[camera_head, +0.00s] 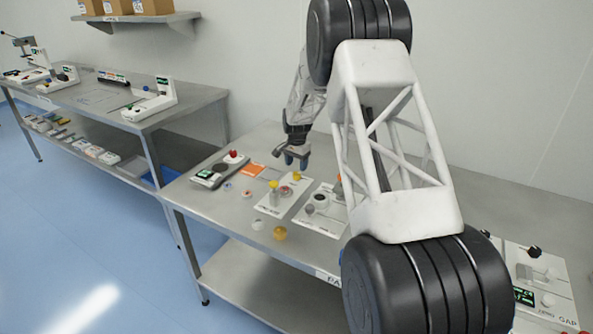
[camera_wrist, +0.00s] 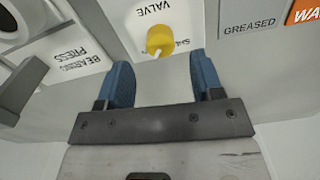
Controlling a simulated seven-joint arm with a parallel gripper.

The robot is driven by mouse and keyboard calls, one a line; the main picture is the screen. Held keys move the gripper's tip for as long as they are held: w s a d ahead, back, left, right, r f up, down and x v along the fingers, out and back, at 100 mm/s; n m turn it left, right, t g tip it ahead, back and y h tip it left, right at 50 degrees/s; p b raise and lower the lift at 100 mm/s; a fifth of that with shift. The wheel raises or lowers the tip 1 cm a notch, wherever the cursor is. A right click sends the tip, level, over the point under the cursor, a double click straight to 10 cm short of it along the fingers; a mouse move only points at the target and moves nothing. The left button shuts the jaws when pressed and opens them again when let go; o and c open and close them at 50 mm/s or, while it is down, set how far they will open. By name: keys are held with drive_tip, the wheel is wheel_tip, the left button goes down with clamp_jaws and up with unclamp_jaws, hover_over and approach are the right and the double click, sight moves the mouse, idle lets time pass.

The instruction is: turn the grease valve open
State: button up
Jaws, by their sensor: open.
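The grease valve is a round yellow knob (camera_wrist: 160,40) on a white panel, with the word VALVE upside down beside it in the wrist view. A white pointer mark shows at the knob's lower edge, and small print, partly readable, lies to its right. In the head view a yellow knob (camera_head: 297,176) sits at the far edge of the white panel (camera_head: 271,208), just below my gripper. My gripper (camera_wrist: 163,70) has two blue fingers spread apart with nothing between them. The knob is just beyond the fingertips, apart from them. My gripper also shows in the head view (camera_head: 292,160).
A bearing press panel (camera_head: 325,222) stands to the right. An orange card (camera_head: 252,170) and a grey device with a red knob (camera_head: 220,171) lie to the left. A loose yellow piece (camera_head: 280,232) is near the front edge. My arm hides the table's middle right.

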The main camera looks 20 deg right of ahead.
sight(296, 174)
drive_tip(key=shift+r, duration=1.5)
drive_tip(key=shift+s+r, duration=0.15)
drive_tip(key=shift+r, duration=0.05)
drive_tip(key=s+a+r+n+t, duration=0.1)
drive_tip(key=s+a+r+n, duration=0.15)
drive_tip(key=s+r, duration=1)
drive_tip(key=s+a+r+n, duration=0.2)
drive_tip(key=s+a+r, duration=0.2)
drive_tip(key=s+r, duration=0.85)
drive_tip(key=s+a+f+n, duration=0.1)
drive_tip(key=s, duration=1.1)
drive_tip(key=s+a+f+n+t, duration=0.1)
drive_tip(key=s+n, duration=0.1)
drive_tip(key=s, duration=1.1)
drive_tip(key=s+a+f+n, duration=0.1)
drive_tip(key=s+f+n, duration=0.1)
drive_tip(key=s, duration=1)
drive_tip(key=shift+s+a+t, duration=0.15)
drive_tip(key=shift+s+t, duration=0.15)
